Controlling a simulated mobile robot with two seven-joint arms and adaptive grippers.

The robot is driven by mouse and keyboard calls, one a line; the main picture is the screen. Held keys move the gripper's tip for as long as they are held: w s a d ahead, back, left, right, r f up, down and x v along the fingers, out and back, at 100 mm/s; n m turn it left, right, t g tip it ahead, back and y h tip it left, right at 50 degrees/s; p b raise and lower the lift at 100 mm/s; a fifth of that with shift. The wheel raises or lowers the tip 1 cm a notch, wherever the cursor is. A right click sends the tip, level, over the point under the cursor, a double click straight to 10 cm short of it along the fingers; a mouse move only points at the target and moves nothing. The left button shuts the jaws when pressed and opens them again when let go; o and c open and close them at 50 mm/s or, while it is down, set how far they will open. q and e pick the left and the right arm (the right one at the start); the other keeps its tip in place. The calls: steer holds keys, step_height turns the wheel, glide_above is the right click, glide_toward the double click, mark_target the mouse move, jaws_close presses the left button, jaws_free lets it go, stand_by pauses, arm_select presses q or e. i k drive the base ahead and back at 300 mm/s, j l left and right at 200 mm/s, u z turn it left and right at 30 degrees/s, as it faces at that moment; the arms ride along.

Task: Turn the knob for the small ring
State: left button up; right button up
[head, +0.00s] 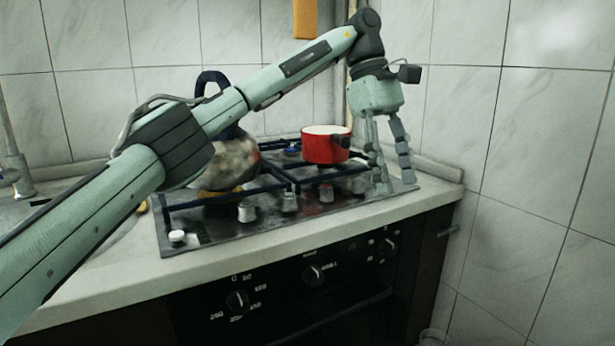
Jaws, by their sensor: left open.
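Which one serves the small ring cannot be told. A burner with some blue (292,150) shows at the back; most other rings are hidden. My left gripper (393,184) is open and points down over the hob's right end, just right of the fourknob row's last knob. Nothing shows between its fingers. My right gripper is out of view.
A red pot (318,147) stands on the right grate, just left of my gripper. A mottled kettle (238,160) stands on the left, partly behind my left arm. Oven knobs (314,274) line the front below the counter edge. A tiled wall (530,150) bounds the right.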

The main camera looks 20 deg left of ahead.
mark_target(324, 195)
steer(key=i+u, duration=0.3)
steer(key=i+l+u, duration=0.1)
steer(key=u, duration=0.2)
steer(key=i+l+u, duration=0.1)
steer(key=l+u, duration=0.25)
steer(key=l, duration=0.4)
